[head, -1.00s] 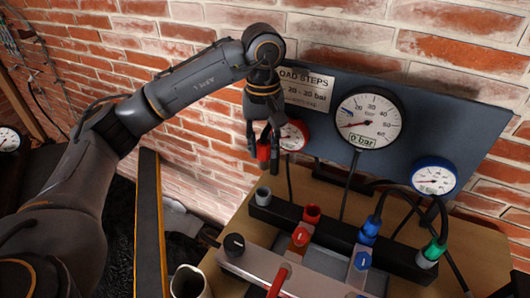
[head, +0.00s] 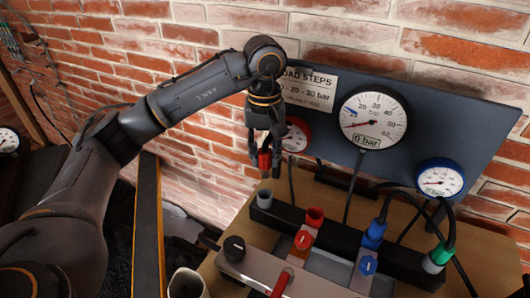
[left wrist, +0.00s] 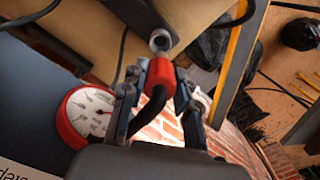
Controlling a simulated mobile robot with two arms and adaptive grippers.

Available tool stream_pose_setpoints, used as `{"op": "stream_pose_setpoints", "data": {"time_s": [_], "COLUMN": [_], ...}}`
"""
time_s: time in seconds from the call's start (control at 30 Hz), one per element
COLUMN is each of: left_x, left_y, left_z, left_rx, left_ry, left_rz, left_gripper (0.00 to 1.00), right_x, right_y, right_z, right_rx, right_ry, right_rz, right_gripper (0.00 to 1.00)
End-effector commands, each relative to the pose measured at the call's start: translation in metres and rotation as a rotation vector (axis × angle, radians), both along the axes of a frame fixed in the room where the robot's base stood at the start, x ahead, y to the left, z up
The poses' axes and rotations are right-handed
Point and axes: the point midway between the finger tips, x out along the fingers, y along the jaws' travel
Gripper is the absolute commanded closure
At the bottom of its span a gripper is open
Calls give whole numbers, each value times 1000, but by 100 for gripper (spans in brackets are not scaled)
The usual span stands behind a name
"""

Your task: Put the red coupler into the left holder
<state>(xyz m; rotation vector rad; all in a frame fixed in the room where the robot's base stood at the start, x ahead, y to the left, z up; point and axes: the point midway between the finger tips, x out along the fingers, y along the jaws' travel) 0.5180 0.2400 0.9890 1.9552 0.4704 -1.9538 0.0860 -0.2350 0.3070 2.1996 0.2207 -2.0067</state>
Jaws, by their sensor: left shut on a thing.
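The red coupler (head: 265,160) is between the fingers of my left gripper (head: 264,164), which is shut on it, with the coupler pointing down. The left holder is a grey cylinder (head: 264,199) at the left end of a black bar. In the head view the coupler is just above this holder, with a small gap showing. In the left wrist view the red coupler (left wrist: 161,76) shows between the fingers, with a black hose on it. The grey holder (left wrist: 160,41) lies right beyond its tip; whether they touch is unclear there. My right gripper is not in view.
Red (head: 314,217), blue (head: 373,236) and green (head: 438,257) fittings stand along the black bar (head: 340,236). Dark hoses rise from the blue and green ones. A gauge panel (head: 450,130) stands behind, against the brick wall. A black knob (head: 234,248) and red lever (head: 281,285) are in front.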

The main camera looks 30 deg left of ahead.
Motion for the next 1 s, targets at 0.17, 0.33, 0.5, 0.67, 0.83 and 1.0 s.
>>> {"op": "stream_pose_setpoints", "data": {"time_s": [0.17,0.33,0.5,0.67,0.83,1.0], "left_x": [0,0,0,0,0,0], "left_y": [0,0,0,0,0,0], "left_z": [-14,-24,-34,-37,-36,-36], "left_rx": [1,1,1,0,0,0], "left_ry": [0,0,0,0,0,0], "left_rz": [0,0,0,0,0,0], "left_gripper": [100,100,100,100,100,100], "right_x": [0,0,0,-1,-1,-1], "right_y": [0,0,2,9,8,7], "right_z": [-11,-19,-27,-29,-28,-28], "right_rx": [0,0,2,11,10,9], "right_ry": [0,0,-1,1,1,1], "right_rz": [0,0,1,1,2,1], "right_gripper": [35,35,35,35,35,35]}}
